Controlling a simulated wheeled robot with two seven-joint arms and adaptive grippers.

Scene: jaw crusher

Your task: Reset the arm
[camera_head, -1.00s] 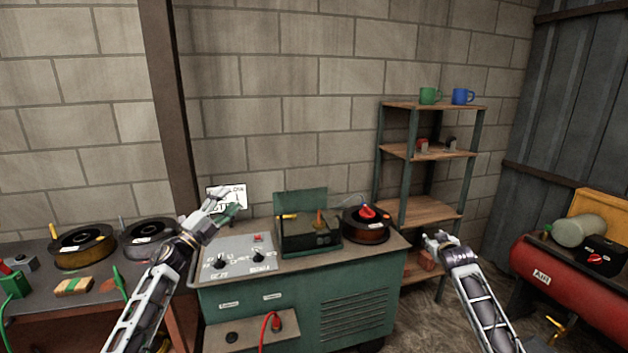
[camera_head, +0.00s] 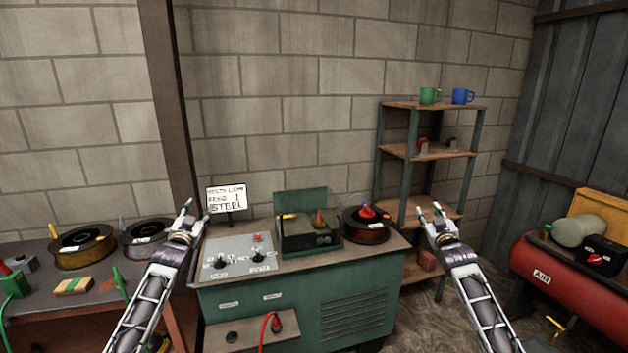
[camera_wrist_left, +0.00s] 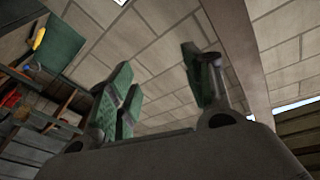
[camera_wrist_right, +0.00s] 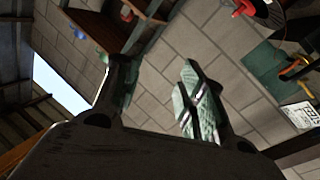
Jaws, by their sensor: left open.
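My left gripper (camera_head: 193,213) is raised in front of the left edge of the green machine cart (camera_head: 350,275), with its fingers pointing up. Its two fingers stand apart and empty in the left wrist view (camera_wrist_left: 160,85). My right gripper (camera_head: 432,213) is raised at the right, in front of the wooden shelf unit, also pointing up. Its fingers stand apart with nothing between them in the right wrist view (camera_wrist_right: 155,90). Both arms now stand in roughly mirrored poses.
The cart carries a control panel (camera_head: 238,250), a sign (camera_head: 226,199) and a dark spool (camera_head: 367,228). A workbench (camera_head: 100,290) with spools is at left. The shelf unit (camera_head: 428,152) holds mugs. A red compressor tank (camera_head: 570,285) is at right.

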